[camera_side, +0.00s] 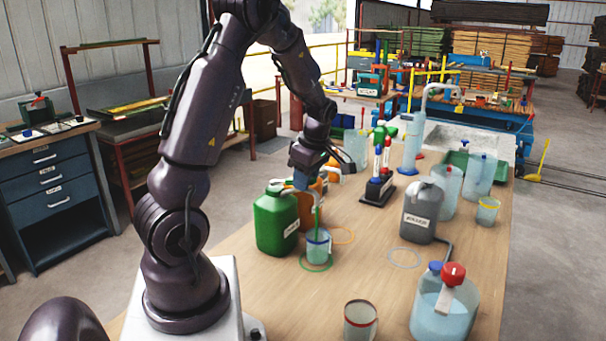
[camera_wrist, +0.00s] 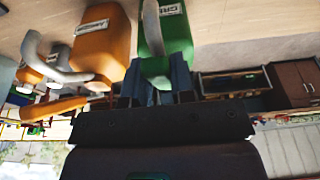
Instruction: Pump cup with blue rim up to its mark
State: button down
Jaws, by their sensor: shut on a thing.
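The cup with the blue rim (camera_side: 318,245) stands upright on a green ring on the table, in front of the green canister (camera_side: 277,225). A grey spout from this canister reaches over the cup, and a thin green vertical streak runs from the spout down into it. The cup's mark and exact level are too small to tell. My gripper (camera_side: 303,178) is at the top of the green canister, shut on its pump head, which is mostly hidden. In the wrist view the fingers (camera_wrist: 155,88) are against the green canister (camera_wrist: 173,30), beside its grey spout.
Orange canisters (camera_wrist: 103,45) stand close beside the green one. A grey canister (camera_side: 422,215) stands to the right. A red-rimmed cup (camera_side: 361,322) and a clear jug (camera_side: 445,315) are at the front, a yellow-rimmed cup (camera_side: 488,212) at the right edge. The middle table is fairly clear.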

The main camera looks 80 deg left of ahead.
dwell(0.3)
jog(key=c, duration=1)
grip_release()
jog(key=shift+o, duration=0.2)
jog(key=v, duration=1.3)
jog(key=shift+w+d, duration=0.1)
jog(key=shift+r, duration=0.1)
jog(key=shift+c, duration=1.1)
jog(key=r, duration=0.1)
jog(key=s+a+r, duration=0.2)
jog(key=r, duration=0.1)
jog(key=shift+r, duration=0.1)
grip_shut()
jog(key=x, duration=0.4)
jog(key=d+x, duration=0.1)
jog(key=x, duration=0.3)
jog(key=w+x, duration=0.1)
jog(key=x, duration=0.3)
jog(key=shift+d+f, duration=0.1)
jog(key=shift+f, duration=0.35)
jog(key=shift+w+d+f, duration=0.1)
jog(key=shift+w+f, duration=0.05)
jog(key=shift+f, duration=0.35)
